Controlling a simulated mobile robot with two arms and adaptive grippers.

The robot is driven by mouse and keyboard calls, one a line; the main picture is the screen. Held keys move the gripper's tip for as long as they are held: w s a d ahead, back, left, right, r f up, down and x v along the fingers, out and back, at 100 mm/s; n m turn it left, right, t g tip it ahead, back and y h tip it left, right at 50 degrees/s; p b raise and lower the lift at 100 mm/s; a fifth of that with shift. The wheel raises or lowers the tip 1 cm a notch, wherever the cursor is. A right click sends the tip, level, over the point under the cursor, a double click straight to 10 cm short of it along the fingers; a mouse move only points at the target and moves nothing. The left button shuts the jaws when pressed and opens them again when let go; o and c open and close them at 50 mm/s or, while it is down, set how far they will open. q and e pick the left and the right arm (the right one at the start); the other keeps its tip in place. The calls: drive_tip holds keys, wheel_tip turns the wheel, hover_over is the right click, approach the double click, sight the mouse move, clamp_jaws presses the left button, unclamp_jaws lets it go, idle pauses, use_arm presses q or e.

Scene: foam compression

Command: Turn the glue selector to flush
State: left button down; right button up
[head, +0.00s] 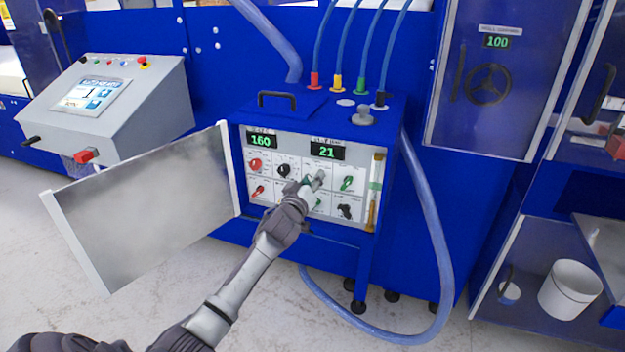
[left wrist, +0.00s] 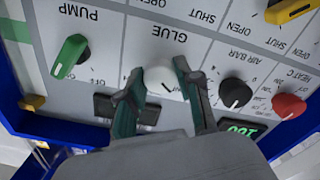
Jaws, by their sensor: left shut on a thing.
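The white glue knob (left wrist: 160,78) sits under the word GLUE on the panel in the left wrist view, where the picture is upside down. A short dark mark on its face points to the lower right. My left gripper (left wrist: 158,90) is shut on this knob, with one green-grey finger on each side. The scale words around the knob are hidden behind the fingers, so I cannot read its setting. In the head view my left gripper (head: 313,183) reaches the middle of the control panel (head: 325,213) and largely covers the knob. My right gripper is not in view.
Beside it are the green pump knob (left wrist: 70,56), black air bar knob (left wrist: 235,93) and red heater knob (left wrist: 289,106). The cabinet's open door (head: 150,205) stands to the left. A blue hose (head: 436,240) loops at the right.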

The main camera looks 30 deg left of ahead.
use_arm(q)
drive_tip(key=m+p, duration=0.1)
drive_tip(key=m, duration=2.1)
drive_tip(key=shift+p, duration=0.4)
drive_tip(key=shift+m, duration=0.4)
drive_tip(key=c, duration=0.8)
unclamp_jaws()
drive_tip(key=shift+o, duration=0.2)
drive_tip(key=v, duration=1.2)
